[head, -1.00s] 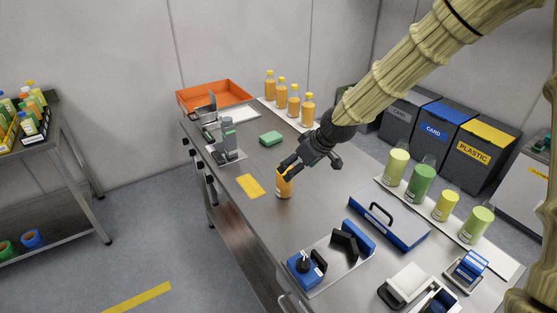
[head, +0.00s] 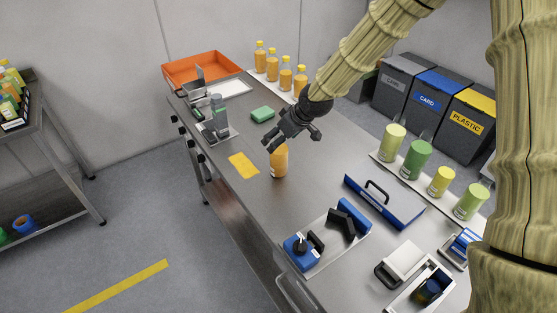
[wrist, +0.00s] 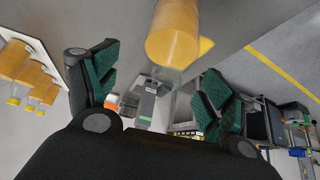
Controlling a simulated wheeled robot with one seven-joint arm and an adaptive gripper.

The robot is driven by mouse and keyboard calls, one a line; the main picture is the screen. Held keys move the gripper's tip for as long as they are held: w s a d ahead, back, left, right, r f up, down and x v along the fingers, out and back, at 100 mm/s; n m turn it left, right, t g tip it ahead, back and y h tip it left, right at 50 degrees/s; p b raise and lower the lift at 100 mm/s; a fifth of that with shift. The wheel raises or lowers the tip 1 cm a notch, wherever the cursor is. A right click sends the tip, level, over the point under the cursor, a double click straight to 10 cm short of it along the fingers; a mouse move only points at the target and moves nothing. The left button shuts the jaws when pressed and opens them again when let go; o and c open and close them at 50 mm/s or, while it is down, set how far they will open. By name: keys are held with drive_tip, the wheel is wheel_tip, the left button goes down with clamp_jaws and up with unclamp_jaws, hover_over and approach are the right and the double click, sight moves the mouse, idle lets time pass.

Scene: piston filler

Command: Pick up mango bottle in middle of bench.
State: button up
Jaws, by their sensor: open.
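The mango bottle (head: 280,163), orange with a pale label low down, stands upright in the middle of the steel bench. Its top is partly hidden behind my gripper. My gripper (head: 275,144) is open and empty, its fingers slanting down by the bottle's upper part. In the wrist view the bottle (wrist: 172,38) shows at the top centre, beyond the space between the two green-padded fingers (wrist: 157,88). I see no grip on it, and cannot tell whether a finger touches it.
A yellow card (head: 243,165) and a green sponge (head: 262,114) lie nearby. Several similar orange bottles (head: 272,69) stand on a strip at the back. A blue tray (head: 385,203) with a black handle and a blue-and-black fixture (head: 303,250) stand nearer.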

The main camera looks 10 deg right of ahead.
drive_tip(key=shift+s+a+p, duration=0.15)
drive_tip(key=shift+s+p, duration=0.25)
drive_tip(key=shift+s, duration=0.05)
drive_tip(key=p+x, duration=0.1)
drive_tip(key=x, duration=0.2)
drive_tip(key=shift+w+f, duration=0.25)
drive_tip(key=shift+w+a+f+p, duration=0.2)
drive_tip(key=shift+f+p, duration=0.1)
drive_tip(key=shift+f, duration=0.25)
drive_tip(key=shift+r, duration=0.1)
clamp_jaws()
